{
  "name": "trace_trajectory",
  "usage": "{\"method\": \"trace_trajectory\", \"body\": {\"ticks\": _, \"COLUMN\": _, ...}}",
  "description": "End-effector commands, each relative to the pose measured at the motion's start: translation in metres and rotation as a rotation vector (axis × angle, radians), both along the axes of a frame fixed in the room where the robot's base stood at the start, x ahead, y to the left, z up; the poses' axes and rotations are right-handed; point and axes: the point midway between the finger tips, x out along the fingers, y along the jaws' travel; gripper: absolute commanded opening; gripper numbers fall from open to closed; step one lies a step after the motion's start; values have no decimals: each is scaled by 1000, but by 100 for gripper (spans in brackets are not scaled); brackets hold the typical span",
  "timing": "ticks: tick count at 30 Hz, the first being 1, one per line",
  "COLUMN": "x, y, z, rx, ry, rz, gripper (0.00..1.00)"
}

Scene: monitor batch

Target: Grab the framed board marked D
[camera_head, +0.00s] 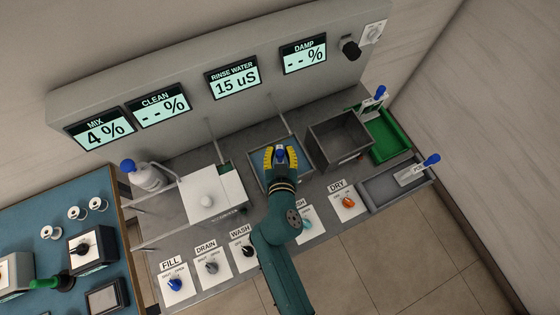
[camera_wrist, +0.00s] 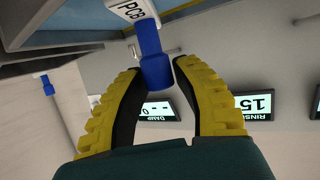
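My gripper (camera_head: 281,150) is over the blue-lined basin, with its yellow fingers on either side of a blue handle. The wrist view shows the fingertips (camera_wrist: 157,72) close beside this blue handle (camera_wrist: 154,68); whether they press on it is unclear. Two other blue-handled boards show at the right in the head view: one by the green tray (camera_head: 373,107), one over the grey tray (camera_head: 411,174). Their marks are unreadable.
A grey basin (camera_head: 343,139) stands just right of my gripper. A white-lidded tank (camera_head: 210,194) and a blue-capped bottle (camera_head: 147,174) stand left. Labelled knobs line the front edge. Screens on the back wall read MIX 4 % (camera_head: 101,130) and RINSE WATER 15 uS (camera_head: 234,83).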

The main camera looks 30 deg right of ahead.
Motion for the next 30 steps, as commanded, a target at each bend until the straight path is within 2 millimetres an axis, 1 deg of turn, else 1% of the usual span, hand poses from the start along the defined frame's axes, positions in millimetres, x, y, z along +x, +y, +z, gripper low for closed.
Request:
{"method": "trace_trajectory", "body": {"ticks": 1, "x": 0, "y": 0, "z": 0, "rx": 0, "ry": 0, "rz": 0, "gripper": 18}}
{"method": "trace_trajectory", "body": {"ticks": 3, "x": 0, "y": 0, "z": 0, "rx": 0, "ry": 0, "rz": 0, "gripper": 5}}
{"method": "trace_trajectory", "body": {"ticks": 4, "x": 0, "y": 0, "z": 0, "rx": 0, "ry": 0, "rz": 0, "gripper": 0}}
{"method": "trace_trajectory", "body": {"ticks": 20, "x": 0, "y": 0, "z": 3, "rx": 0, "ry": -1, "rz": 0, "gripper": 0}}
{"method": "trace_trajectory", "body": {"ticks": 23, "x": 0, "y": 0, "z": 10, "rx": -1, "ry": -1, "rz": -1, "gripper": 0}}
{"method": "trace_trajectory", "body": {"ticks": 25, "x": 0, "y": 0, "z": 20, "rx": 0, "ry": -3, "rz": 0, "gripper": 0}}
{"method": "trace_trajectory", "body": {"ticks": 30, "x": 0, "y": 1, "z": 56, "rx": 1, "ry": -7, "rz": 1, "gripper": 0}}
